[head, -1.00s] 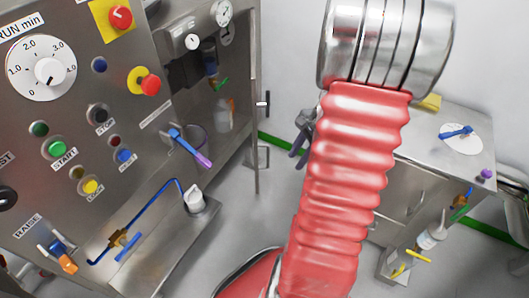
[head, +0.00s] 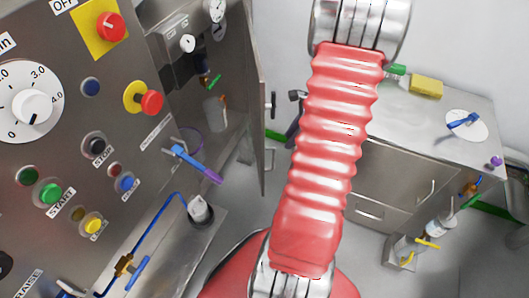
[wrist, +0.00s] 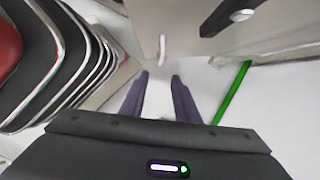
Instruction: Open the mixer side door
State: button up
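The mixer side door (head: 254,115) appears as a thin steel panel seen nearly edge-on at the right end of the control cabinet in the head view. A dark handle (head: 271,105) sticks out from its right face. My gripper (head: 293,122) is partly hidden behind my red arm, just right of the handle and seemingly apart from it. In the wrist view my gripper (wrist: 160,76) is open, with nothing between its two fingers. Ahead of it are a steel panel (wrist: 185,22), a dark handle (wrist: 234,14) at upper right and a pale loop (wrist: 162,50).
The control panel (head: 70,150) with buttons, a dial and a blue-purple lever (head: 192,162) stands at left. A steel bench (head: 425,135) with a yellow block (head: 426,86) stands at right. A green floor strip (wrist: 231,90) runs right of the gripper. Pale floor lies between.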

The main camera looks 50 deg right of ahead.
jog(key=shift+w, duration=0.2)
send_over(273, 167)
jog(key=f, duration=1.2)
jog(key=shift+w+d+f, duration=0.15)
jog(key=shift+d+f, duration=0.15)
jog(key=shift+f, duration=0.1)
grip_shut()
dwell(0.4)
